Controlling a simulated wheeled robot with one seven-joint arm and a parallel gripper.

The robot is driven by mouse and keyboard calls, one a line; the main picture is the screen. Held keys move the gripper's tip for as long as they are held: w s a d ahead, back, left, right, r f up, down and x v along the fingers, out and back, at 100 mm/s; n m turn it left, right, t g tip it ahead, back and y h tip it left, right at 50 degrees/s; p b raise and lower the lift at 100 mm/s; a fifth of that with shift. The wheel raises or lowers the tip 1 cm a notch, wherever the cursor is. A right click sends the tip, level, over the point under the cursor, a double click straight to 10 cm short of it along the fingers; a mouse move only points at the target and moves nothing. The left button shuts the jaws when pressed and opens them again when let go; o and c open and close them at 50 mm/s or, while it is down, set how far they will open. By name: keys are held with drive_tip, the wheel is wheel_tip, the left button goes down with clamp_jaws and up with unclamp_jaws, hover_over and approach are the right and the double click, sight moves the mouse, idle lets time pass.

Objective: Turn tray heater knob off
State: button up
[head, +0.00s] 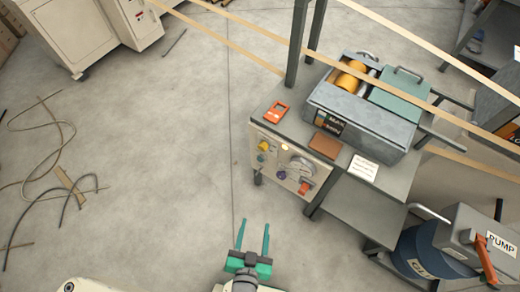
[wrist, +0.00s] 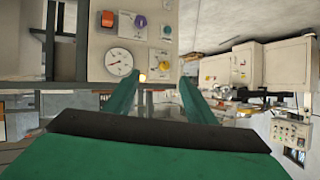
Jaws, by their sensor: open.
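A beige control panel (head: 270,165) on the front of the tray machine's cart carries several knobs. They are yellow (head: 263,146), teal (head: 261,158), purple (head: 281,175) and orange-red (head: 305,187). Labels are too small to read, so I cannot tell which knob is the tray heater's. In the wrist view the panel appears upside down, with the yellow knob (wrist: 163,66), teal knob (wrist: 167,30), purple knob (wrist: 140,20) and orange-red knob (wrist: 107,19). My green gripper (head: 254,224) is open and empty, apart from the panel. Its fingers (wrist: 158,86) point toward it.
A round gauge (wrist: 119,62) and a lit lamp (wrist: 142,77) share the panel. A grey tray (head: 365,130) with a yellow roll sits on the cart. A blue pump drum (head: 425,258) stands at right. Hoses (head: 50,125) lie at left; the middle floor is clear.

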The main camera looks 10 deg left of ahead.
drive_tip(key=w+a+f+g, duration=0.1)
drive_tip(key=w+a+f, duration=0.3)
drive_tip(key=w+f, duration=0.25)
drive_tip(key=m+t+h, duration=0.1)
drive_tip(key=m+h, duration=0.3)
drive_tip(key=h, duration=0.2)
approach(261, 149)
drive_tip(key=x, duration=0.8)
drive_tip(key=shift+w+d, duration=0.2)
drive_tip(key=shift+w, duration=0.2)
drive_tip(key=c, duration=1)
